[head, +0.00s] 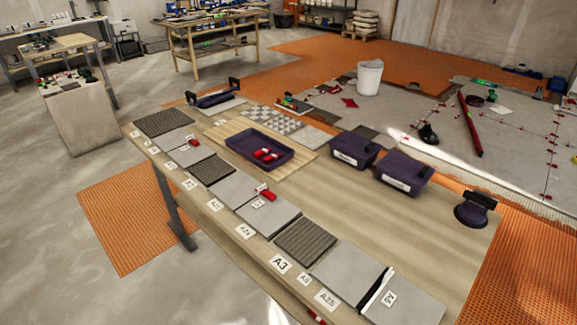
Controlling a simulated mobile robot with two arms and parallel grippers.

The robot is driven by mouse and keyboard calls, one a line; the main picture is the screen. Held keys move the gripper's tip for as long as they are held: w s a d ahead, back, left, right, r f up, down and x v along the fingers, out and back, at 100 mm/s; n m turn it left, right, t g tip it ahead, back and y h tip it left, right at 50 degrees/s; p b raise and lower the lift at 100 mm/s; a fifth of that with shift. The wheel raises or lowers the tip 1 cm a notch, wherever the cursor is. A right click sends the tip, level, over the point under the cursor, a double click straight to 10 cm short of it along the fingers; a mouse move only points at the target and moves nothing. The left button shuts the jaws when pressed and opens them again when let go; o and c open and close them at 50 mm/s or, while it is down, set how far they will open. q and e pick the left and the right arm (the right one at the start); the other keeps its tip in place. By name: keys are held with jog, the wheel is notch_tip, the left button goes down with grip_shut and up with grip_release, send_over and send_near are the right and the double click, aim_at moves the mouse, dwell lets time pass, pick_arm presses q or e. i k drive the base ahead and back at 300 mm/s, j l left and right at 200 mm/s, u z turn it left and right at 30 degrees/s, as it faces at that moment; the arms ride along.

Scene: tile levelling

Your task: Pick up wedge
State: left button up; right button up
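Small red pieces that look like wedges (266,155) lie in a dark purple tray (237,151) on the long wooden table. Another red piece (267,194) lies on a grey tile, close to a white label. A smaller red piece (194,142) lies on a tile further left. At this size I cannot tell the exact shape of the red pieces. Neither of my grippers is in view.
Grey tiles (238,189) and dark ribbed tiles (306,241) line the table's near side with white labels. Bare tabletop (390,220) lies between bins and tiles. A white bucket (369,78) stands beyond.

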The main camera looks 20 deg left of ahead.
aim_at(258, 154)
jog(key=i+j+u, duration=0.1)
jog(key=j+u, duration=0.15)
jog(key=u, duration=0.15)
jog(key=i+j+u, duration=0.1)
jog(key=u, duration=0.25)
jog(key=i+j+z, duration=0.1)
jog(key=z, duration=0.4)
jog(key=j+z, duration=0.35)
jog(key=z, duration=0.15)
jog(key=j+z, duration=0.25)
jog(key=z, duration=0.2)
